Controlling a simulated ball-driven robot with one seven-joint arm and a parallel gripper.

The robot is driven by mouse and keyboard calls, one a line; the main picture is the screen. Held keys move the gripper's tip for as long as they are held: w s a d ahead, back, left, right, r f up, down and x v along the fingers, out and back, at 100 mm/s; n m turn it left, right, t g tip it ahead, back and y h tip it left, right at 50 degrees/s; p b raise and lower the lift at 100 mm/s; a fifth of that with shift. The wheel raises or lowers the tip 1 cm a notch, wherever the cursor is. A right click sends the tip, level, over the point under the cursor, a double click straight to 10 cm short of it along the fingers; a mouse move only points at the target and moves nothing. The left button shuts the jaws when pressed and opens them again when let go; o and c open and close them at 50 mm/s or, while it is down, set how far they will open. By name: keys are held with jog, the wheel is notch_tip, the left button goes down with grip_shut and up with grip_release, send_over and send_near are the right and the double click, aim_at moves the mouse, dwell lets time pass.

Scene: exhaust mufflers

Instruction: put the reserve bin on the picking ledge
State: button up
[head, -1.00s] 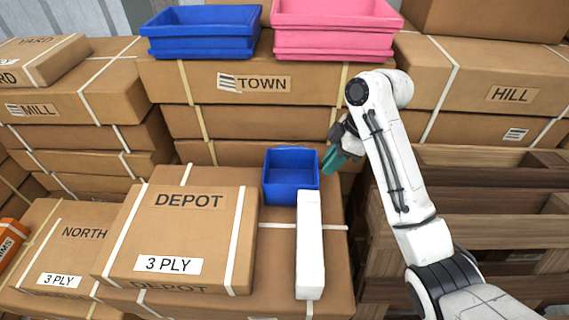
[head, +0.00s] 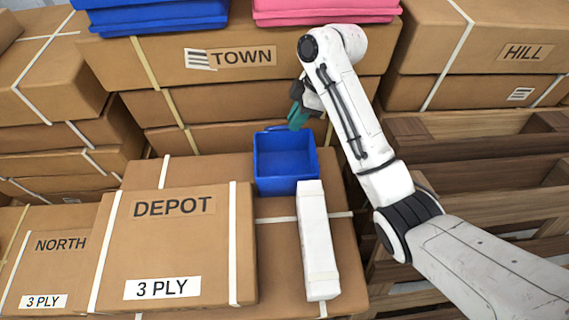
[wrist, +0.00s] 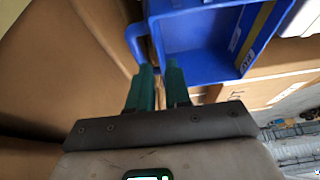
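A small open blue bin (head: 285,165) sits on a carton in the middle of the head view, with a handle (head: 277,127) at its back rim. In the wrist view the blue bin (wrist: 205,70) fills the top, with its loop handle (wrist: 136,42) just beyond my fingertips and a yellow label inside. My gripper (head: 297,118) is behind the bin's back rim, teal fingers pointing down. In the wrist view its fingers (wrist: 160,70) are apart with a narrow gap. I cannot tell whether they touch the handle. No lettering identifies the reserve bin or picking ledge.
A long white block (head: 317,240) lies in front of the bin. A DEPOT carton (head: 175,245) stands left. The TOWN carton stack (head: 240,85) rises behind, bearing larger blue (head: 160,15) and pink (head: 325,10) bins. Wooden pallets (head: 470,190) stand at the right.

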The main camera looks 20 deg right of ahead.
aim_at(288, 132)
jog(key=p+x, duration=0.1)
jog(key=x, duration=0.4)
jog(key=shift+f, duration=0.3)
jog(key=shift+c, duration=0.2)
grip_shut()
